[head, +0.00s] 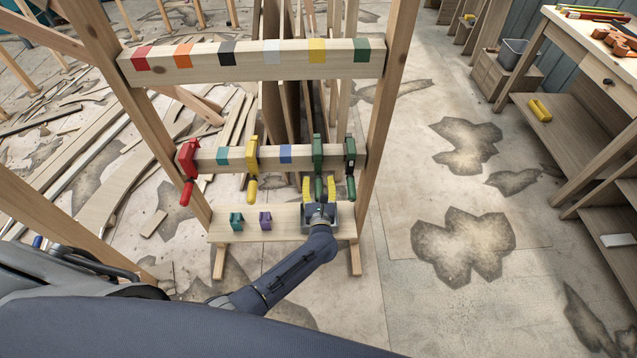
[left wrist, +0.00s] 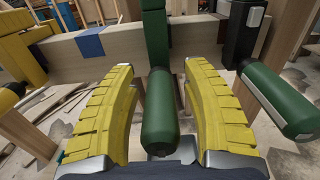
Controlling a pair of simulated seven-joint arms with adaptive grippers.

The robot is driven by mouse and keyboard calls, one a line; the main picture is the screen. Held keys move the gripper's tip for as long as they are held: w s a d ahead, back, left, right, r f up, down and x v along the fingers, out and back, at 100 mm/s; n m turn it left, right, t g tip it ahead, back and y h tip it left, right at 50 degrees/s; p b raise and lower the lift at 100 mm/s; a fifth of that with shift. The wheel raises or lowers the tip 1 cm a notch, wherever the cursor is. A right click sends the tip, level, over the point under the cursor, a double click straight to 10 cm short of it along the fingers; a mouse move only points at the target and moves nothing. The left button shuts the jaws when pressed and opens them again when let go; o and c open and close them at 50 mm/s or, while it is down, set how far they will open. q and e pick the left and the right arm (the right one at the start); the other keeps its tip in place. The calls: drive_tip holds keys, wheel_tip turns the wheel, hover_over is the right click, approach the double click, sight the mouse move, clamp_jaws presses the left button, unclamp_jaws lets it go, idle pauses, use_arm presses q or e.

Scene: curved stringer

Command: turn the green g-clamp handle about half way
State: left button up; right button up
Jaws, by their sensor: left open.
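The green g-clamp (head: 318,150) is on the middle rail of the wooden rack. Its green handle (head: 319,187) hangs below the rail, and it also shows in the left wrist view (left wrist: 160,110). My left gripper (head: 319,182) is open with one yellow finger on each side of this handle. In the left wrist view, gaps show between the handle and both fingers, so it is not gripped. My right gripper is not in view.
A yellow clamp (head: 252,157) and a red clamp (head: 187,160) are further left. Small teal (head: 236,221) and purple (head: 265,220) clamps sit on the lower shelf (head: 285,232).

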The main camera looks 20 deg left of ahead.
use_arm(q)
drive_tip(key=shift+c, duration=0.3)
clamp_jaws()
drive_tip(key=m, duration=0.4)
drive_tip(key=shift+d+m, duration=0.1)
drive_tip(key=shift+m, duration=0.3)
drive_tip(key=m, duration=0.4)
drive_tip(key=shift+m, duration=0.3)
drive_tip(key=m, duration=0.4)
drive_tip(key=shift+d+f, duration=0.1)
drive_tip(key=shift+m, duration=2.1)
